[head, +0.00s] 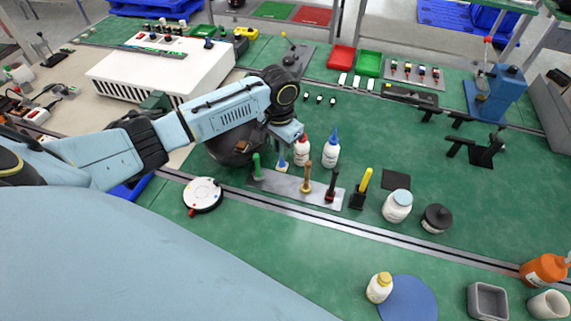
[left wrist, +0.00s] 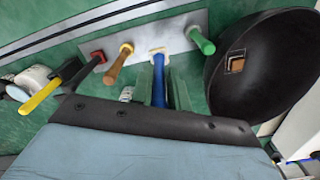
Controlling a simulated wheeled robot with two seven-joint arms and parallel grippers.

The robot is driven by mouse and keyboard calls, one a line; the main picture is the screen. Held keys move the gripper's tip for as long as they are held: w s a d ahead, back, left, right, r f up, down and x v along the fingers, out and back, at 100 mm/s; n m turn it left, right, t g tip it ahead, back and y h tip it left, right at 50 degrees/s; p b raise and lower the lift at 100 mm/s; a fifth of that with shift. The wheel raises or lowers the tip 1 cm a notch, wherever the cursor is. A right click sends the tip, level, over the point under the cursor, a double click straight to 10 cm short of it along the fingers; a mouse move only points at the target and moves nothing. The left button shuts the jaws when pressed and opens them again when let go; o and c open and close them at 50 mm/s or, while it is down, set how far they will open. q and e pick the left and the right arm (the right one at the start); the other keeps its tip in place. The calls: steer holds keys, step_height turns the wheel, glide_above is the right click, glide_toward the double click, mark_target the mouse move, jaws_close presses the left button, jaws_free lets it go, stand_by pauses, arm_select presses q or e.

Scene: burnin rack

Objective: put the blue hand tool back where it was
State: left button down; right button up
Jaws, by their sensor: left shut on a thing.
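The blue hand tool (head: 281,153) stands at a white collar on the grey rack plate (head: 289,186), between the green-handled tool and the wooden-handled tool. It also shows in the left wrist view (left wrist: 158,82), with its far end at the white collar (left wrist: 157,53). I cannot tell how deep it sits. My left gripper (head: 283,139) is shut on the blue tool from above. Its fingers show on either side of the handle in the left wrist view. My right gripper is not in view.
On the plate stand a green-handled tool (head: 256,166), a wooden-handled one (head: 307,177) and a dark red one (head: 332,186). A yellow-handled tool (head: 363,181) stands right of them. Red-capped (head: 302,150) and blue-capped (head: 331,150) bottles stand close behind. A black bowl-like thing (left wrist: 262,65) is beside the plate.

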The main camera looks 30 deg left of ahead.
mark_target(280, 165)
arm_select(q)
steer(key=f, duration=0.3)
steer(key=shift+s, duration=0.2)
steer(key=shift+w+f, duration=0.1)
steer(key=shift+f, duration=2.1)
steer(key=shift+f, duration=0.1)
steer(key=c, duration=1.3)
jaws_free()
steer(key=shift+c, duration=0.2)
step_height(280, 165, up, 12)
steer(key=shift+r, duration=0.15)
